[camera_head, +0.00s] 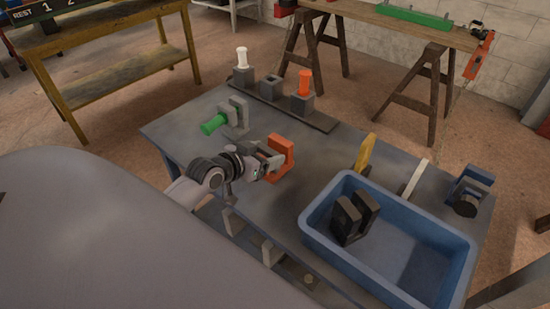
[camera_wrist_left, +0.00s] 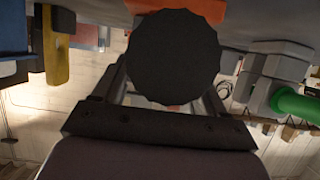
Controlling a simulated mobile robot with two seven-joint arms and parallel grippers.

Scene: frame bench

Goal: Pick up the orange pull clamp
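The orange pull clamp (camera_head: 284,151) stands on the grey bench top, a C-shaped body. My left gripper (camera_head: 266,160) is right at its near left side, overlapping it in the head view. In the left wrist view, a large dark round knob (camera_wrist_left: 162,58) sits in front of the gripper (camera_wrist_left: 163,88), with part of the orange body (camera_wrist_left: 190,6) behind it. The knob hides the fingertips, so I cannot tell whether they touch or grip the clamp. My right gripper is not in view.
A grey clamp with a green knob (camera_head: 213,124) stands just behind left. A block rail (camera_head: 285,112) holds white and orange pieces at the back. A blue crate (camera_head: 440,239) with a black clamp (camera_head: 352,219) is at front right. Yellow (camera_head: 365,153) and white (camera_head: 413,178) upright pieces stand behind it.

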